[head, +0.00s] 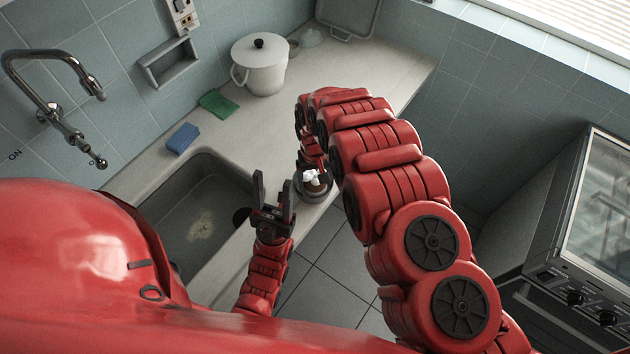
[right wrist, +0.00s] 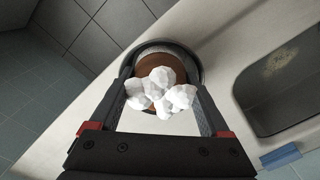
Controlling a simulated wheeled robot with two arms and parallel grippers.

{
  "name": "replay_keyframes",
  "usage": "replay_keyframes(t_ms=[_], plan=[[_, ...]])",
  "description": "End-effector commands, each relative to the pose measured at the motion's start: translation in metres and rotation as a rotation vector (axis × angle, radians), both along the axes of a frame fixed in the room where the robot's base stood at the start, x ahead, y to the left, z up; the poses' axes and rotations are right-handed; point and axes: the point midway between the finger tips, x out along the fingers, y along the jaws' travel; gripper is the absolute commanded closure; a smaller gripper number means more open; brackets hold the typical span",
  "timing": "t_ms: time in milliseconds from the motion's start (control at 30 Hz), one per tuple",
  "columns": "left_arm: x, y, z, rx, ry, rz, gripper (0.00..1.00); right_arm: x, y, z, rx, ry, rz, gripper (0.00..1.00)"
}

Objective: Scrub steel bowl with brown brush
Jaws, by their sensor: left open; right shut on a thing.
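The steel bowl (head: 316,199) stands on the counter's front edge, right of the sink. Its grey rim also shows in the right wrist view (right wrist: 168,47). The brown brush (right wrist: 152,66) is upright inside the bowl, partly covered by white lumps (right wrist: 160,92) that look like foam. My right gripper (right wrist: 163,80) is shut on the brush, a finger on each side of it. In the head view my right arm hides most of that gripper. My left gripper (head: 273,192) is open and empty, left of the bowl, with its fingers pointing up.
The sink (head: 205,165) lies to the left, with a faucet (head: 48,85) above it. A blue sponge (head: 182,138) and a green pad (head: 218,104) lie behind it. A lidded white pot (head: 260,72) stands further back. An oven (head: 590,230) is at the right.

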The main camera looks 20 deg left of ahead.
Motion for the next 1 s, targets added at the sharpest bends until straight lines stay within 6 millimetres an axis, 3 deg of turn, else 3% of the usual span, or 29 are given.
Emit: replay_keyframes(t_ms=[200,567,1000], plan=[[0.000,0.000,0.005,0.000,0.000,0.000,0.50,0.001,0.000,0.024,0.001,-0.002,0.001,0.64],[0.000,0.000,0.005,0.000,0.000,0.000,0.50,0.001,0.000,0.027,0.001,-0.002,0.001,0.64],[0.000,0.000,0.004,0.000,0.000,0.000,0.50,0.001,0.000,0.056,0.002,-0.002,-0.001,0.64]])
